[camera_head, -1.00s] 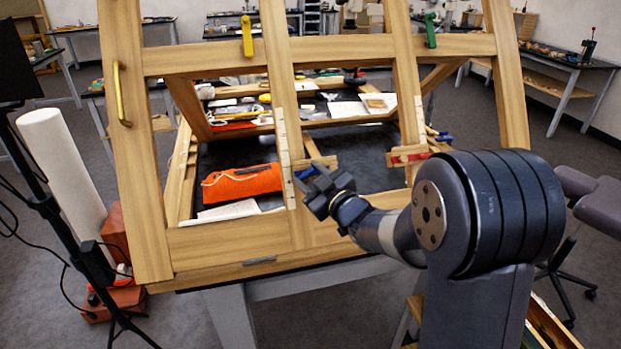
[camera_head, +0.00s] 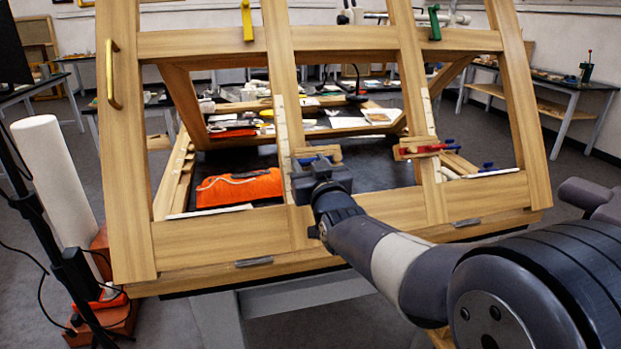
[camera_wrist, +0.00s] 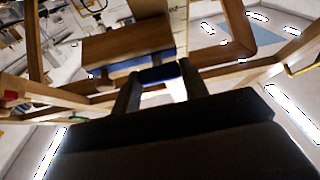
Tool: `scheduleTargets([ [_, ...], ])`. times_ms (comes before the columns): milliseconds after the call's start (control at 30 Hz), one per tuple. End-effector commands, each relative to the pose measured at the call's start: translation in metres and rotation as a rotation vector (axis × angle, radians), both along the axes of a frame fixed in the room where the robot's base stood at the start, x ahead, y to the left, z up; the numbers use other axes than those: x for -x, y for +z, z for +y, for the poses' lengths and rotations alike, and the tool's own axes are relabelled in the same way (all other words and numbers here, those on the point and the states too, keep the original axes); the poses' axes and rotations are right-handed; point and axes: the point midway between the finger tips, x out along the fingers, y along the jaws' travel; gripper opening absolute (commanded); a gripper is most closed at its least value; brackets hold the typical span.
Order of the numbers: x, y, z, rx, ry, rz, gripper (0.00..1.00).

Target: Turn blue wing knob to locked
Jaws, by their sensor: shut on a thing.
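The blue wing knob (camera_head: 318,158) sits at a small wooden block on the frame's middle upright in the head view, partly hidden by my gripper (camera_head: 321,170). In the wrist view my gripper (camera_wrist: 158,80) has its two dark fingers on either side of the blue knob (camera_wrist: 158,74), shut on it. The wooden block (camera_wrist: 130,44) is just beyond the fingers. I cannot tell the knob's exact angle or a locked mark.
A large wooden frame (camera_head: 225,238) leans over the table. A red knob (camera_head: 430,148) is to the right, with yellow (camera_head: 247,20) and green (camera_head: 434,22) levers on the upper rail. An orange bundle (camera_head: 240,187) lies behind the frame.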

Motion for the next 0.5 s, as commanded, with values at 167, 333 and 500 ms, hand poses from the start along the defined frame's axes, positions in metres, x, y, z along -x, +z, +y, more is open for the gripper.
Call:
scheduleTargets([
  [167,0.0003,-0.0022,0.0013,-0.035,-0.021,0.010,0.19],
  [333,0.0002,-0.0009,0.0012,-0.051,-0.033,0.016,0.19],
  [500,0.0002,-0.0002,0.0009,-0.055,-0.036,0.018,0.19],
])
